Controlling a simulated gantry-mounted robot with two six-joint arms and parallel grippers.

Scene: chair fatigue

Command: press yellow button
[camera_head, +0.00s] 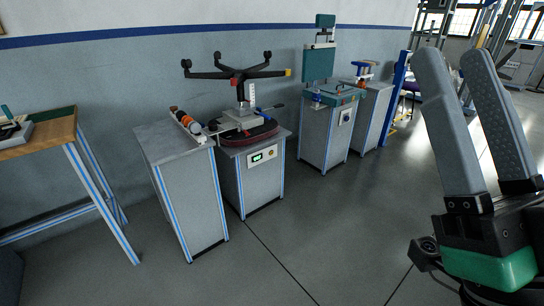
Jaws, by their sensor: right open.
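A chair test machine (260,180) stands at the wall, left of the middle, with an upturned chair base (240,73) on top. Its front carries a white control panel (264,155) with a small green display. A second cabinet (325,135) behind it to the right has another small panel (346,117). I cannot make out a yellow button on either panel; they are too small. My right gripper (454,57) is large and near at the right edge, fingers up, open and empty, well apart from the machines. My left gripper is out of view.
A wooden-topped table (45,135) is at the far left. A blue post (395,97) stands behind the cabinets. The grey floor (330,235) in front is clear.

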